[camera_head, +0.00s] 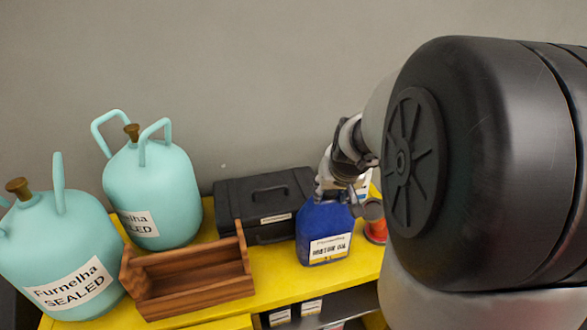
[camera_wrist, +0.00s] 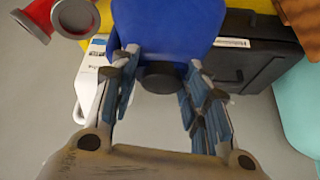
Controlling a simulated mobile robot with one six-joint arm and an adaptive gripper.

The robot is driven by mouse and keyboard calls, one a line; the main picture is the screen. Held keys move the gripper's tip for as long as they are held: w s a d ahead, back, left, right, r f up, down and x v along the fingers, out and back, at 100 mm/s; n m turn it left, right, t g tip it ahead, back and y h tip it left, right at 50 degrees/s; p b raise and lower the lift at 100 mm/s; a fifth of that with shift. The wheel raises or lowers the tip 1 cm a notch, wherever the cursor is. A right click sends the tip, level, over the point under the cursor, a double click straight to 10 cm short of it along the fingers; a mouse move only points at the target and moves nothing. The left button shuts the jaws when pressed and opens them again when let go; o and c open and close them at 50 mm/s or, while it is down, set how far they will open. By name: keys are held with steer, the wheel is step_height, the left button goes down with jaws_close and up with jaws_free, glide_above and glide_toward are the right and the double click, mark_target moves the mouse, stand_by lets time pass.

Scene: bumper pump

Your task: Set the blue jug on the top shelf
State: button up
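The blue jug (camera_head: 323,232) with a white label stands upright on the yellow shelf top (camera_head: 277,283), near its right part in the head view. My gripper (camera_head: 338,190) is over the top of the jug. In the wrist view the jug's blue body (camera_wrist: 165,22) fills the top middle, and its black cap (camera_wrist: 162,76) lies between my two fingers (camera_wrist: 160,68). The fingers are spread, one on each side of the cap, with small gaps visible; firm contact is not shown. My arm hides part of the jug's top in the head view.
A black case (camera_head: 263,200) stands close left of the jug. A wooden tray (camera_head: 190,277) and two teal tanks (camera_head: 155,190) stand further left. A red and grey part (camera_head: 374,222) is just right of the jug, with a white container (camera_wrist: 88,85) nearby.

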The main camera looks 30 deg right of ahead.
steer(key=o, duration=0.4)
steer(key=shift+c, duration=0.2)
steer(key=shift+r, duration=0.1)
